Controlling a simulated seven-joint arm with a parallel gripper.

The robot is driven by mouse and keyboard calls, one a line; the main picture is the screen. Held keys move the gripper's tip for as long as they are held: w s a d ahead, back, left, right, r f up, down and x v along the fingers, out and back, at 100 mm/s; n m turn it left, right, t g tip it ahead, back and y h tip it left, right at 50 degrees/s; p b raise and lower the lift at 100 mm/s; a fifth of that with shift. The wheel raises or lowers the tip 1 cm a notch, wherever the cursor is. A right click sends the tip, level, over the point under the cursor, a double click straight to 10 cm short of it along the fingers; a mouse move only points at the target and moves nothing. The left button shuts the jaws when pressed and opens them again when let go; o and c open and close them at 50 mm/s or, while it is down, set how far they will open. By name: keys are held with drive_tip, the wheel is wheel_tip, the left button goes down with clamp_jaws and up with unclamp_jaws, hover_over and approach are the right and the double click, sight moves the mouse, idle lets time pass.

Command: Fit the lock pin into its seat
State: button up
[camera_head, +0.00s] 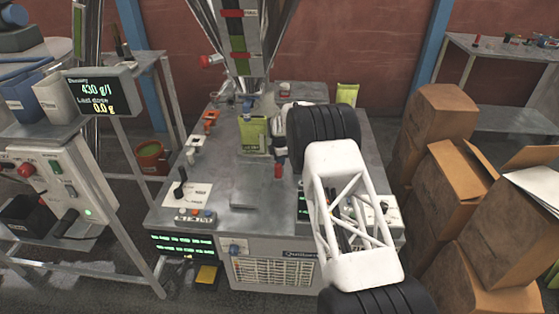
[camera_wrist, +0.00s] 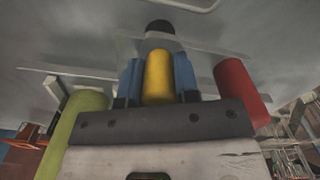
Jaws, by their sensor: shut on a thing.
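My gripper (camera_wrist: 158,82) is shut on a yellow cylinder (camera_wrist: 159,76), which sits between its two blue fingers in the wrist view; I take it to be the lock pin. A pale round part with a black end (camera_wrist: 160,28) shows just beyond the yellow cylinder; I cannot tell whether they are joined. In the head view my gripper (camera_head: 279,150) is over the machine's metal top, right of the green-yellow bag, and the pin cannot be made out. A red cylinder (camera_wrist: 238,85) and a green one (camera_wrist: 85,120) flank the gripper in the wrist view. I cannot identify the seat.
The metal machine top (camera_head: 225,170) has a green-yellow bag (camera_head: 253,134) under the filling funnel (camera_head: 245,75). A black-knobbed lever (camera_head: 180,188) stands at its front left. Cardboard boxes (camera_head: 430,120) crowd the right. A display (camera_head: 100,90) stands at the left.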

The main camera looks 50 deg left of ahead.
drive_tip(key=shift+f, duration=0.15)
idle(0.3)
drive_tip(key=o, duration=1)
drive_tip(key=shift+r, duration=3.9)
